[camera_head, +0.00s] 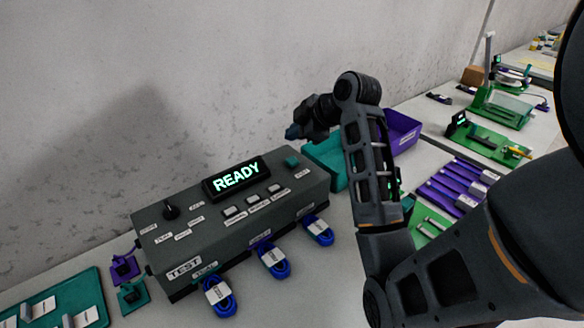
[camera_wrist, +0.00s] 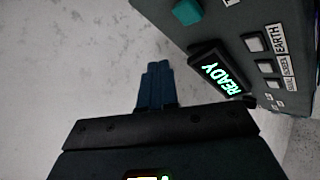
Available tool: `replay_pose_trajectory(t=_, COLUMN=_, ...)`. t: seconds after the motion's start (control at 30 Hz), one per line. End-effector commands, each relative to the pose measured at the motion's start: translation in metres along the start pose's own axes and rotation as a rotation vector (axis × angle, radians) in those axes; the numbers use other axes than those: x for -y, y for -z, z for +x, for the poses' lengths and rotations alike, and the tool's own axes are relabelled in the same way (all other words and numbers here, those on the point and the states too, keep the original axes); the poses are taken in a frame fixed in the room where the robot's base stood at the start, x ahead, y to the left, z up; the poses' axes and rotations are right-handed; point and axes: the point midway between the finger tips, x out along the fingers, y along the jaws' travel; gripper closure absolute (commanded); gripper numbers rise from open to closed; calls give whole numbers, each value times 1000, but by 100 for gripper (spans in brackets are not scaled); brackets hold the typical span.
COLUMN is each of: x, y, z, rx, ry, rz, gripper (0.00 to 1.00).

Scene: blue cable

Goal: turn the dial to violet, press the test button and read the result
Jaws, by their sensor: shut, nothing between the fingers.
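A dark grey test box (camera_head: 215,236) stands on the bench with a TEST label on its front. Its screen (camera_head: 237,177) reads READY in green; the screen also shows in the wrist view (camera_wrist: 222,78). A black dial (camera_head: 171,209) sits at the box's left, ringed by small labels too small to read; I cannot tell its setting. A teal button (camera_head: 291,162) is at the right end, also in the wrist view (camera_wrist: 187,12). My gripper (camera_head: 292,133) is shut and empty, above and beyond the teal button. Its blue fingertips (camera_wrist: 158,66) show together in the wrist view, apart from the box.
White buttons (camera_head: 253,198) line the box, one labelled EARTH. Three blue cable coils with white tags (camera_head: 272,262) lie along its front. A teal tray (camera_head: 325,163) and a violet bin (camera_head: 402,130) stand at right. A teal mat (camera_head: 85,297) lies at lower left.

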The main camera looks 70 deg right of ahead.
Motion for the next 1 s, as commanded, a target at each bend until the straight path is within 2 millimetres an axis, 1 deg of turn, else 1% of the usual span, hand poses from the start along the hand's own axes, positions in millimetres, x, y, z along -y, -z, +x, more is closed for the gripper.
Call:
replay_pose_trajectory(t=0.03, x=7, y=-8, z=10, rx=0, ry=0, rz=1, gripper=100)
replay_pose_trajectory(t=0.1, x=12, y=-13, z=16, rx=1, ry=0, rz=1, gripper=100)
replay_pose_trajectory(t=0.33, x=22, y=-22, z=30, rx=0, ry=1, rz=1, gripper=100)
replay_pose_trajectory(t=1.0, x=23, y=-23, z=32, rx=0, ry=0, rz=0, gripper=100)
